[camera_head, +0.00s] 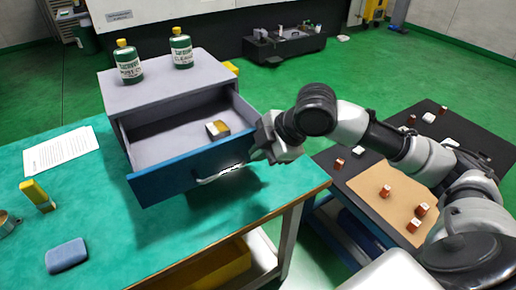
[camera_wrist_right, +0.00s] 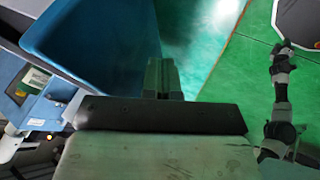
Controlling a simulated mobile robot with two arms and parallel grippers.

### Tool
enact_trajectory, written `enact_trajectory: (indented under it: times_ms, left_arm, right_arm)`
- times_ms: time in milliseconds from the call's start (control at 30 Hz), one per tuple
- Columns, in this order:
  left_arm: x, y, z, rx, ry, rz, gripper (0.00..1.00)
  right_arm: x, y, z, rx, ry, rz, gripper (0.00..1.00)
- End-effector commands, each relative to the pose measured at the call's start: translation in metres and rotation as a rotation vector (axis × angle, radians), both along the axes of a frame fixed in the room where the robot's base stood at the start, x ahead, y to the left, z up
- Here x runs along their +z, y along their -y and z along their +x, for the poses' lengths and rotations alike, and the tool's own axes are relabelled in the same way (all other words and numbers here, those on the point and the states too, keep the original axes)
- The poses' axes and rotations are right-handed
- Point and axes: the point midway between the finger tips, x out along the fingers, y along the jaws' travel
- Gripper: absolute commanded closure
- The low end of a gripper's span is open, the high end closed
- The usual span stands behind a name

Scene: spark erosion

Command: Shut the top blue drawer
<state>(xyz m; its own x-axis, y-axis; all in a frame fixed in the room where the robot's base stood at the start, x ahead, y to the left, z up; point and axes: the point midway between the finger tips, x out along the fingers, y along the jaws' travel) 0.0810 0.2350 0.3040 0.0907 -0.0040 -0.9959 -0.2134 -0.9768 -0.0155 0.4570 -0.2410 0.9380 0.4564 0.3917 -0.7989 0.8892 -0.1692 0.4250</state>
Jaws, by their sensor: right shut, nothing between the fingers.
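The top blue drawer (camera_head: 190,172) is pulled well out of a grey cabinet (camera_head: 165,82) on the green-topped bench. Its blue front has a pale bar handle (camera_head: 222,173). A small box with a yellowish top (camera_head: 217,129) lies inside. My right gripper (camera_head: 270,148) is shut and empty at the right end of the drawer front; whether it touches is unclear. In the right wrist view the gripper's fingers (camera_wrist_right: 162,78) are together, beside a large blue surface (camera_wrist_right: 90,45) that looks like the drawer. My left gripper is in neither view.
Two green bottles (camera_head: 128,62) (camera_head: 181,48) stand on the cabinet. Papers (camera_head: 60,150), a yellow-topped container (camera_head: 37,195) and a blue block (camera_head: 66,256) lie on the bench (camera_head: 110,225). A dark table (camera_head: 345,178) with small parts is at right. The bench in front of the drawer is clear.

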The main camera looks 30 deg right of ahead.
Motion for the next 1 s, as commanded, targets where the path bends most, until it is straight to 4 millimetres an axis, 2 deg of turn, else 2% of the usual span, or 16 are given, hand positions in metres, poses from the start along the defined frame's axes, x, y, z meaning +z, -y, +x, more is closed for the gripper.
enact_trajectory:
  times_ms: [133, 467, 667, 833, 1000]
  left_arm:
    - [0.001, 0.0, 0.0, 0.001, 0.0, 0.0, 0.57]
    - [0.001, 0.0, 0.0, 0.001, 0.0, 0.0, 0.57]
    - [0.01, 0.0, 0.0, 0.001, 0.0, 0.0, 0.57]
    - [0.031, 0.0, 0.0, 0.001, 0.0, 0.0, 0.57]
    - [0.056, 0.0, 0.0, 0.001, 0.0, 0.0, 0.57]
  right_arm:
    - [0.0, 0.0, 0.008, 0.0, 0.0, 0.001, 1.0]
    - [0.0, 0.0, 0.009, 0.0, 0.0, 0.0, 1.0]
    - [0.003, -0.001, 0.018, 0.0, 0.0, 0.001, 1.0]
    - [0.007, -0.002, 0.044, -0.002, -0.002, 0.004, 1.0]
    - [0.008, -0.004, 0.082, -0.003, -0.003, 0.004, 1.0]
